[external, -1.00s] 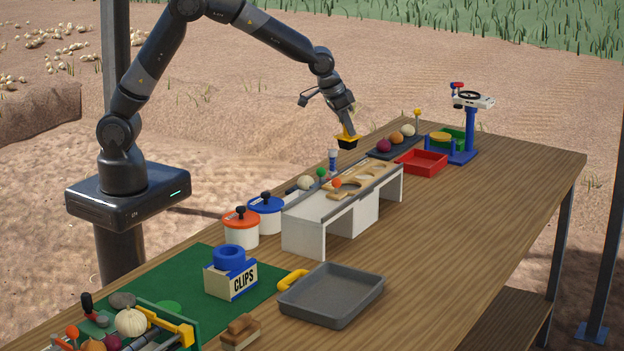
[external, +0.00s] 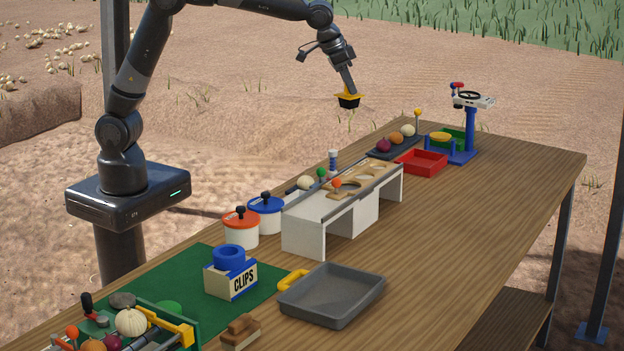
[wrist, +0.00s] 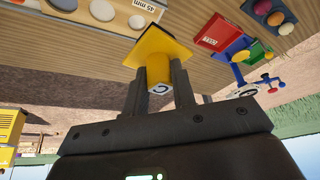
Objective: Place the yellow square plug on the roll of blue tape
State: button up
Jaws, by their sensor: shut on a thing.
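My gripper (external: 347,92) is shut on the yellow square plug (external: 348,101), which has a dark underside in the external view. It holds the plug in the air, well above the far part of the table and apart from everything. In the wrist view the yellow plug (wrist: 160,50) sits between the two fingers (wrist: 160,90), with its wide square flange beyond the fingertips. The roll of blue tape (external: 229,258) lies on top of the CLIPS box (external: 231,279), on the green mat at the near left of the table.
A white stand with wooden inserts (external: 310,229) occupies the table's middle. Orange-lidded (external: 241,229) and blue-lidded (external: 266,213) pots stand left of it. A grey tray (external: 332,295) lies in front. A red tray (external: 421,162) and blue stand (external: 470,131) are at the far end.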

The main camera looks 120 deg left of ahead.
jog(key=w+d+m+h, duration=0.1)
jog(key=w+d+m, duration=0.2)
jog(key=d, duration=1.4)
jog(key=w+d+m+h, duration=0.15)
jog(key=w+d, duration=0.25)
jog(key=d, duration=1.2)
jog(key=s+d+m+t+h, duration=0.1)
jog(key=s+d+m, duration=0.35)
jog(key=d, duration=1.15)
jog(key=s+d+m+h, duration=0.15)
jog(key=s+d, duration=0.65)
jog(key=d, duration=0.9)
jog(key=y, duration=0.1)
send_over(228, 251)
notch_tip(228, 251, down, 12)
jog(key=shift+f, duration=2.05)
